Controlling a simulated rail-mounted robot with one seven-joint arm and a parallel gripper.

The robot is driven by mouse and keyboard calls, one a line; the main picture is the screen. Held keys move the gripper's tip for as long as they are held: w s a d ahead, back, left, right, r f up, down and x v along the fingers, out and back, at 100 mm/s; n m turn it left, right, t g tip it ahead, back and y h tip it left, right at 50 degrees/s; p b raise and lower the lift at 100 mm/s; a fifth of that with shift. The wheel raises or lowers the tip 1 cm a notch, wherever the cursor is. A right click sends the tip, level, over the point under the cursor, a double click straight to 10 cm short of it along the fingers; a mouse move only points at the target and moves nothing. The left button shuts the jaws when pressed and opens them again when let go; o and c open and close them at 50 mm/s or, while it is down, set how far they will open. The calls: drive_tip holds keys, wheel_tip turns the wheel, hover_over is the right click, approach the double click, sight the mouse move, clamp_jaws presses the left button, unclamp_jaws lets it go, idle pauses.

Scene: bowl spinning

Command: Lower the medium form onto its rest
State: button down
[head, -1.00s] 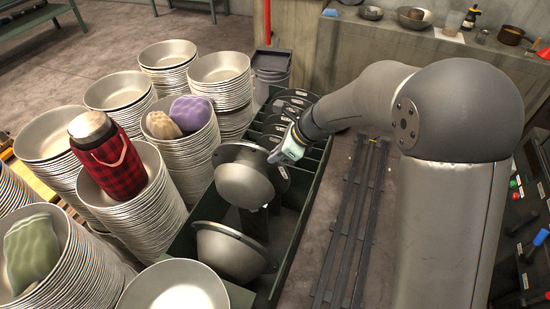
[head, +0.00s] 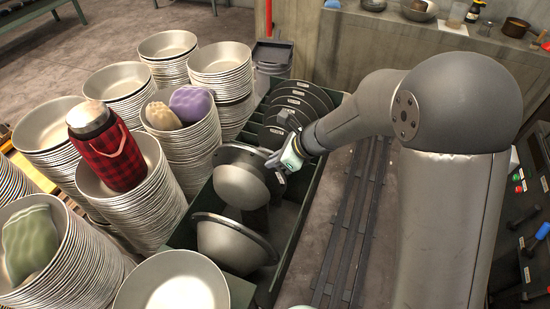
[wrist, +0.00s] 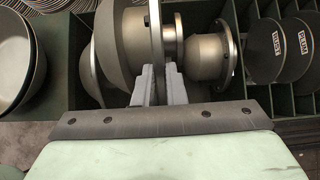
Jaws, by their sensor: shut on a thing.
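The medium form, a grey metal bowl shape with a dark round flange (head: 242,182), is tilted on its side over the middle of a long green rack (head: 302,222). My gripper (head: 276,163) is shut on the flange's upper right edge. In the wrist view my two fingers (wrist: 160,86) close around the flange (wrist: 156,38), seen edge-on. The form's lower side is hidden, so I cannot tell whether it touches its rest. A second similar form (head: 228,247) lies in the near part of the rack.
Labelled dark discs (head: 303,92) stand in the rack's far slots. Tall bowl stacks (head: 195,143) crowd the left side, one carrying a red plaid flask (head: 108,155). A dark slatted rail (head: 352,225) lies on the floor to the right.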

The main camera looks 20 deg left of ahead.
sight(278, 170)
drive_tip(key=shift+f, duration=0.4)
drive_tip(key=shift+s+a+r, duration=0.25)
drive_tip(key=shift+a+r, duration=0.1)
drive_tip(key=shift+r, duration=0.15)
idle(0.3)
drive_tip(key=shift+f+b, duration=2.25)
drive_tip(key=shift+f, duration=0.6)
